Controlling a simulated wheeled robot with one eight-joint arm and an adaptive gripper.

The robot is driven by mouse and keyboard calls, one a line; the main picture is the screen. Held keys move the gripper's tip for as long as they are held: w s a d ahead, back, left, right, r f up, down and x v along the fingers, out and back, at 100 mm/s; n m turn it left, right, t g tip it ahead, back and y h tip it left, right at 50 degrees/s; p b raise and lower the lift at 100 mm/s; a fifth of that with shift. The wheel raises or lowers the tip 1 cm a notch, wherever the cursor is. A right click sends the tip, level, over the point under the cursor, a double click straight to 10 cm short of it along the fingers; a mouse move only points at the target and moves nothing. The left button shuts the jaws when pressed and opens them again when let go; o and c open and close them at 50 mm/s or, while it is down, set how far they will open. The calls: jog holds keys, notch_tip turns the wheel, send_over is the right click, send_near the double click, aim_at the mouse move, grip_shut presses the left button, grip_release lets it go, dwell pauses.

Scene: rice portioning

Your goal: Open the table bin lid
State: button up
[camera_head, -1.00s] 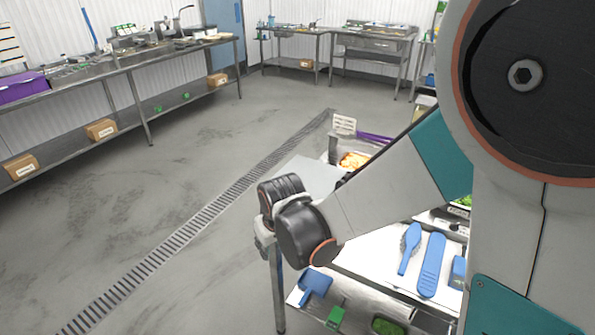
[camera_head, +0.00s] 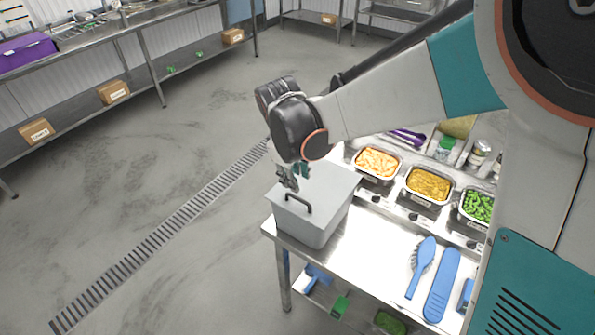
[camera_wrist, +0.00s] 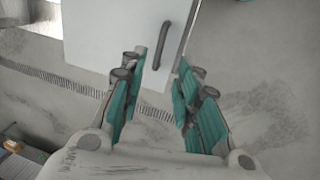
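The grey table bin (camera_head: 312,228) stands at the left end of the steel table. Its flat lid (camera_head: 330,190) is on and looks closed, with a dark bar handle (camera_head: 297,201) near its left edge. My gripper (camera_head: 290,182) is just above the lid at the handle's far side, pointing down. In the wrist view the lid (camera_wrist: 105,30) and the handle (camera_wrist: 162,42) show ahead of the fingers. My gripper (camera_wrist: 155,95) is open there, its teal fingers apart and nothing between them. The handle lies beyond the fingertips.
Trays of orange food (camera_head: 377,163), yellow food (camera_head: 428,184) and green food (camera_head: 477,206) stand right of the bin. A blue brush (camera_head: 420,265) and a blue paddle (camera_head: 441,285) lie on the table. The floor to the left is clear.

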aim_at(300, 199)
jog(key=f+b, duration=0.1)
jog(key=f, duration=0.2)
jog(key=w+f+b, duration=0.1)
jog(key=f+b, duration=0.1)
jog(key=f, duration=0.1)
jog(key=d+f+b, duration=0.1)
jog(key=f+b, duration=0.1)
jog(key=f, duration=0.1)
jog(key=shift+w+d+f, duration=0.1)
jog(key=shift+w+f, duration=0.15)
jog(key=shift+f, duration=0.05)
grip_shut()
